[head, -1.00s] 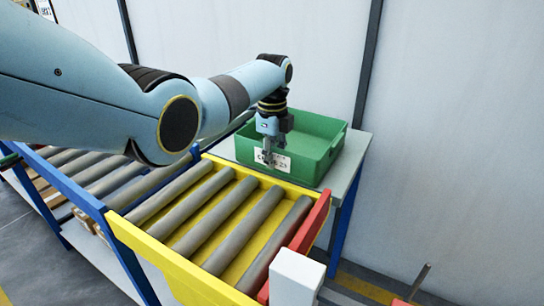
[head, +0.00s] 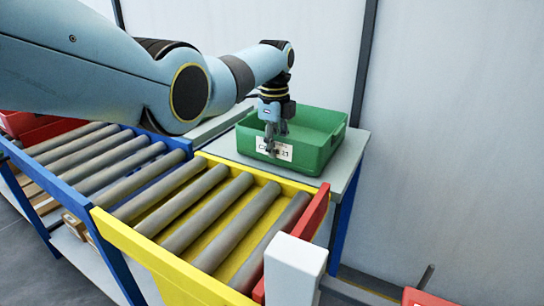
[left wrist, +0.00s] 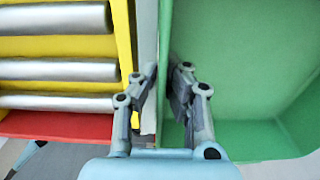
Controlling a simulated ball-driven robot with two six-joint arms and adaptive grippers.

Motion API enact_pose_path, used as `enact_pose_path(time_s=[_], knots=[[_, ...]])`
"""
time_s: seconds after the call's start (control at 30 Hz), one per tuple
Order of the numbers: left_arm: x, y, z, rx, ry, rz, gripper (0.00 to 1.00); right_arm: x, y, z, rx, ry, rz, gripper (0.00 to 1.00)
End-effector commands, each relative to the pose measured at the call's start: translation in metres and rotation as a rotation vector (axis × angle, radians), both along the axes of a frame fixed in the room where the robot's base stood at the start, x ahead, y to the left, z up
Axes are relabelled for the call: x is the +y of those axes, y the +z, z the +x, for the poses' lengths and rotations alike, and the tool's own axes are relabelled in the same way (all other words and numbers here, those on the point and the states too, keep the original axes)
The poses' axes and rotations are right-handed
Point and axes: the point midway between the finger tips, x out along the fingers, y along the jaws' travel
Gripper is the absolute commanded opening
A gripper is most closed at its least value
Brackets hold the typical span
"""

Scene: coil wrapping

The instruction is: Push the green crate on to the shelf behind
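The green crate (head: 310,157), with a white label on its front, sits upright on the grey shelf (head: 345,172) behind the yellow roller conveyor. My left gripper (head: 271,150) points down at the crate's front wall near the label. In the left wrist view, my left gripper (left wrist: 164,85) is open, with one finger inside the crate (left wrist: 240,60) and the other outside. The crate's near wall runs between the fingers, and neither finger clearly grips it. My right gripper is not in view.
The yellow conveyor (head: 150,250) with grey rollers stands in front of the shelf, with a red end bar (head: 312,220) and a white post (head: 295,270). A blue-framed conveyor (head: 75,190) adjoins at left. A red crate (head: 45,130) is at far left. The wall stands behind the shelf.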

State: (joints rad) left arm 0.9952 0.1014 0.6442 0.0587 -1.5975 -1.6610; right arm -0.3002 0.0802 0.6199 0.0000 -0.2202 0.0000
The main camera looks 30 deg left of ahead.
Motion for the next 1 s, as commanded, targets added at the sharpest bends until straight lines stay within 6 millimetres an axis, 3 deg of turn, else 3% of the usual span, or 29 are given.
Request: enact_pose_path(time_s=[0.03, 0.2, 0.57, 1.0], knots=[[0.0, -0.001, -0.001, 0.001, 0.0, 0.0, 0.12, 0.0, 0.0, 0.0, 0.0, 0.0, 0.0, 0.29], [0.0, 0.001, -0.001, 0.0, 0.0, 0.0, 0.33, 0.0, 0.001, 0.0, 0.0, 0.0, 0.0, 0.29], [0.0, 0.008, 0.0, -0.001, 0.0, 0.0, 0.33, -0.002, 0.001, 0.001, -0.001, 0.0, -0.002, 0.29], [0.0, 0.097, 0.0, -0.002, 0.0, 0.0, 0.33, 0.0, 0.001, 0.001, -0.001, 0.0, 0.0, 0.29]])
